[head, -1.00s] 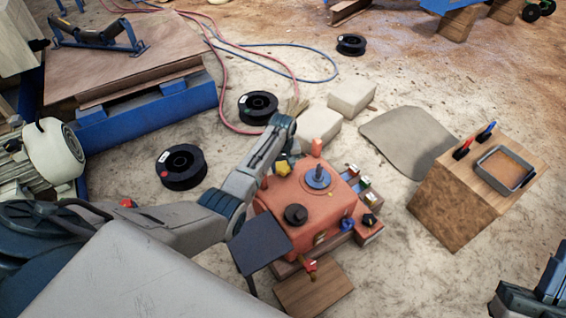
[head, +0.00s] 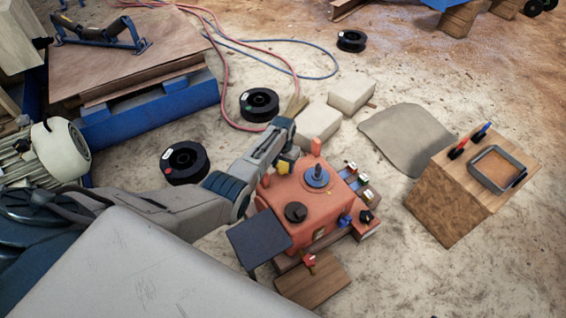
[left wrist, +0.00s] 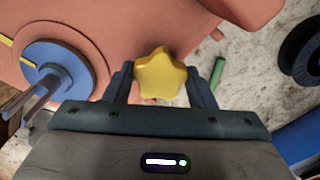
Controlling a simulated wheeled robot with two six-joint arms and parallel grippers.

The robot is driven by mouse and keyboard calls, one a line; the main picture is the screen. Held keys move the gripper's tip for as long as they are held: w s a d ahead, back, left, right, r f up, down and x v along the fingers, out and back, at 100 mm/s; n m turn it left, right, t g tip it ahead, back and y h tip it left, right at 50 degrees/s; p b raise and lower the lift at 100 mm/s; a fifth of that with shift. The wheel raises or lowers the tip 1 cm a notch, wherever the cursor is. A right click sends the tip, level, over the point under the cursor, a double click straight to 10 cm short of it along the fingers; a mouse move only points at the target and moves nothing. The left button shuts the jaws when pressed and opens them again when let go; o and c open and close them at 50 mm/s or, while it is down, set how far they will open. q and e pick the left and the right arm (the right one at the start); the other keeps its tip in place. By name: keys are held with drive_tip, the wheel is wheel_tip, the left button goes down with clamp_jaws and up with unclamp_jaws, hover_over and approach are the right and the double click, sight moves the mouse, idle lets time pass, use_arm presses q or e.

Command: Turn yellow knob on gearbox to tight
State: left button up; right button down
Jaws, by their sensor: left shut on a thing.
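The orange-red gearbox (head: 318,205) stands on the floor in the middle of the head view and fills the upper left of the left wrist view. The yellow star-shaped knob (left wrist: 160,73) sits between the two fingers of my left gripper (left wrist: 161,88) in the left wrist view. The fingers are shut on it. In the head view the yellow knob (head: 283,168) shows just below the left gripper (head: 285,158), at the gearbox's back-left side, partly hidden by it. The tight mark cannot be made out. My right gripper is out of view.
A blue disc with a dark shaft (head: 317,176) and a black knob (head: 296,212) rise from the gearbox top. Small coloured parts line its right side. A wooden block with a tray (head: 445,205) stands to the right. Black spools (head: 185,162) lie to the left.

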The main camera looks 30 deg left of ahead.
use_arm(q)
drive_tip(key=shift+r+m, duration=0.1)
drive_tip(key=shift+m, duration=0.4)
drive_tip(key=m+p, duration=0.1)
drive_tip(key=m, duration=0.1)
drive_tip(key=shift+a+m, duration=0.1)
drive_tip(key=shift+m, duration=0.3)
drive_tip(key=m, duration=0.5)
drive_tip(key=shift+w+a+p, duration=0.1)
drive_tip(key=shift+p, duration=0.3)
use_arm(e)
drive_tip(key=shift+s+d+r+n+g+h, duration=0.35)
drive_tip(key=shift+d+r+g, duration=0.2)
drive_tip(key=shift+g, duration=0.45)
use_arm(q)
drive_tip(key=shift+m, duration=0.3)
drive_tip(key=o, duration=1)
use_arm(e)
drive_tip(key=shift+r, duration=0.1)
